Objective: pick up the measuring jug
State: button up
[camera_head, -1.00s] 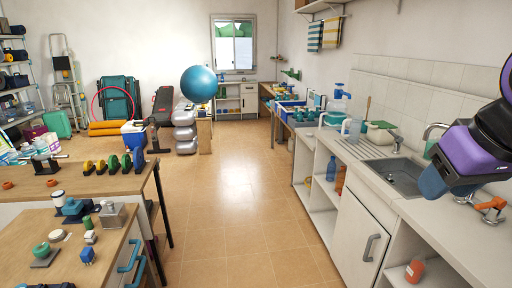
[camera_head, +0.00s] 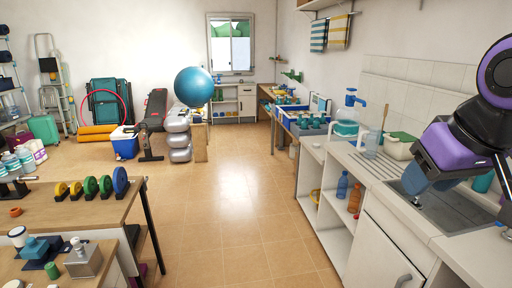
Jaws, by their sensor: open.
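My gripper (camera_head: 425,176), at the end of the purple and black arm, hangs over the sink at the right. It is open, and nothing shows in it. In the picture it is right of the clear container and apart from it. My arm hides part of the sink and tap.
A pale tub with a green top (camera_head: 399,147) and an upright wooden-handled tool (camera_head: 383,120) stand close to the clear container. A blue-topped water dispenser (camera_head: 350,110) is behind. The sink (camera_head: 440,205) is under my arm. The tiled floor (camera_head: 230,215) between counter and workbenches is clear.

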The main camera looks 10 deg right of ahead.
aim_at(373, 133)
jog(key=i+j+z, duration=0.15)
jog(key=i, duration=1)
jog(key=i+j+z, duration=0.1)
jog(key=i+z, duration=0.35)
jog(key=i+j+z, duration=0.25)
jog(key=i+z, duration=0.2)
jog(key=i+j+z, duration=0.3)
jog(key=z, duration=0.15)
jog(key=i+j+z, duration=0.15)
jog(key=j, duration=0.15)
jog(key=i+j+z, duration=0.2)
jog(key=j, duration=0.15)
jog(key=i+j+z, duration=0.15)
jog(key=j, duration=0.15)
jog(key=j+z, duration=0.2)
jog(key=j, duration=0.15)
